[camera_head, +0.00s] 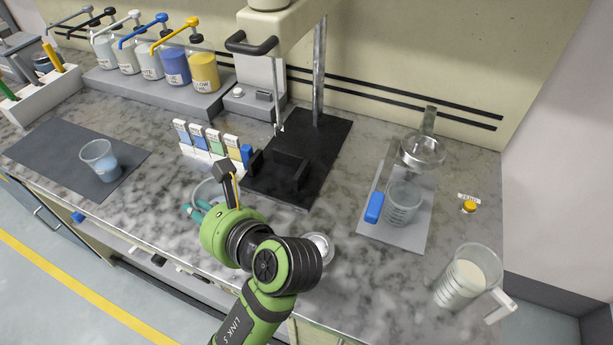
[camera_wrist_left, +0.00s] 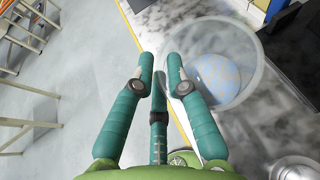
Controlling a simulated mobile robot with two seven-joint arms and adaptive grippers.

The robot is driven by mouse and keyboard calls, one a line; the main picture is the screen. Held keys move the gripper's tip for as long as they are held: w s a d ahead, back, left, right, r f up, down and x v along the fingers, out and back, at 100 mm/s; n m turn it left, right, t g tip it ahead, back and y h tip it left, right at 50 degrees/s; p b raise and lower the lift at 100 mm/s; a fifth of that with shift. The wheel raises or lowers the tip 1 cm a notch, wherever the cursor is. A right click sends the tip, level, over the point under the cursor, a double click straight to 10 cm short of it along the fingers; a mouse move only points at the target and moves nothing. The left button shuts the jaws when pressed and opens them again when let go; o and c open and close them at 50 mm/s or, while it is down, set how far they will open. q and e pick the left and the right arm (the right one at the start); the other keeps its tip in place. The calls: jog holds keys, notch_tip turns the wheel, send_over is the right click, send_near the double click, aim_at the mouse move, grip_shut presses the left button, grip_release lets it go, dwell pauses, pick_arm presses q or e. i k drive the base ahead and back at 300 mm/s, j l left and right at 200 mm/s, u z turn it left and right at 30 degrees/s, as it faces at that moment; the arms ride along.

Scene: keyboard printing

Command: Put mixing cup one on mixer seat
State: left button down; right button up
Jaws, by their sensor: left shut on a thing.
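My left gripper (camera_head: 192,211) is at the counter's front edge, just in front of the strip holder, mostly hidden behind my green wrist. Its teal fingers (camera_wrist_left: 161,64) are shut on the near wall of a clear mixing cup (camera_wrist_left: 215,40). The cup has a bluish look inside and hides partly behind my wrist in the head view (camera_head: 206,187). The mixer seat (camera_head: 293,164), with dark blocks on a black base, lies to the right and behind the cup, empty. My right gripper is out of view.
A holder with coloured strips (camera_head: 212,143) stands close behind the held cup. A small metal dish (camera_head: 319,246) is beside my wrist. A beaker (camera_head: 402,205) on a grey plate and a jug (camera_head: 466,280) stand at right. Pump bottles (camera_head: 174,66) line the back.

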aim_at(285, 178)
jog(key=j+z, duration=0.25)
jog(key=z, duration=0.2)
jog(key=j+z, duration=0.3)
jog(key=z, duration=0.15)
jog(key=j+z, duration=0.25)
jog(key=z, duration=0.25)
jog(key=k+j+z, duration=0.1)
jog(key=j, duration=0.25)
jog(key=k+j+z, duration=0.1)
jog(key=j, duration=0.25)
jog(key=k+j, duration=0.1)
jog(key=j, duration=0.25)
jog(key=k+j+z, duration=0.15)
jog(key=j, duration=0.2)
jog(key=k+j+z, duration=0.1)
jog(key=j, duration=0.2)
jog(key=i+j, duration=0.25)
